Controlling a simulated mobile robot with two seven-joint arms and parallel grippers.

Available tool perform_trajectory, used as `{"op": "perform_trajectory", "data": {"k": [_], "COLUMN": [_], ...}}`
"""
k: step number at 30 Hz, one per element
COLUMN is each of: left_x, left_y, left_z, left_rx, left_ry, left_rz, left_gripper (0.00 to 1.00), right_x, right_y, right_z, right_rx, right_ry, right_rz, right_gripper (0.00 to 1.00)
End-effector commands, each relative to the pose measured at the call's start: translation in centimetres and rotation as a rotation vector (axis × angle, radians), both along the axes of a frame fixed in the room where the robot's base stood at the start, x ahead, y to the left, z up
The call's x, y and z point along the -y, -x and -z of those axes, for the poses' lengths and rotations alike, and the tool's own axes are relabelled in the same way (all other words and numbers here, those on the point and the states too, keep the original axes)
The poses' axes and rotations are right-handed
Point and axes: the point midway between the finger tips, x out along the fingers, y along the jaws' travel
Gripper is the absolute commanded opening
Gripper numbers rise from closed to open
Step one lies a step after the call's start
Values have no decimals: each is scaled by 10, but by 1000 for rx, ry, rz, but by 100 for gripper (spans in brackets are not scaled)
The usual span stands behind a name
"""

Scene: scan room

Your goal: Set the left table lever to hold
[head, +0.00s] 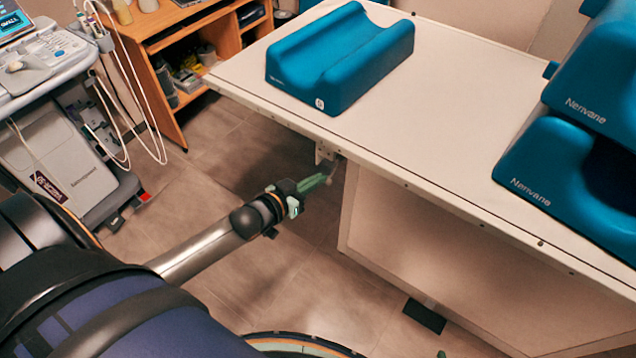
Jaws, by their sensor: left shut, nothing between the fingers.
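The table lever (335,167) is a small, thin metal part under the near edge of the white table (455,95), beside a pale bracket (321,152). Its lower end is close to my fingertips, and its exact setting is too small to read. My left gripper (325,178) has green fingers and reaches in from the lower left, just below the table edge. The fingers are shut and empty, with the tips at or very near the lever end; I cannot tell if they touch. My right gripper is out of view.
A blue grooved cushion (340,60) lies on the table, and blue Nerivane cushions (560,160) stand at the right. The table's panelled base (430,240) is right of the lever. An ultrasound cart (60,120) and wooden desk (165,60) stand at the left. Floor is open between.

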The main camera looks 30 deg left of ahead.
Motion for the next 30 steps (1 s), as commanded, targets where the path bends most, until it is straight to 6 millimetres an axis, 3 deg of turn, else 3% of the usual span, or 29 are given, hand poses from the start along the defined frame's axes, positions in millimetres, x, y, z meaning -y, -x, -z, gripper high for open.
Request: {"op": "perform_trajectory", "data": {"k": [6, 19, 30], "left_x": [3, 3, 3], "left_y": [-7, -7, -8], "left_z": [13, 15, 21], "left_rx": [2, 5, 58], "left_ry": [-1, 0, 5], "left_rz": [0, 1, -1], "left_gripper": [0, 0, 0], "right_x": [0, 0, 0], "right_y": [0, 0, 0], "right_z": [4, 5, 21], "right_rx": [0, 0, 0], "right_ry": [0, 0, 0], "right_rz": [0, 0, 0], "right_gripper": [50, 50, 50]}}
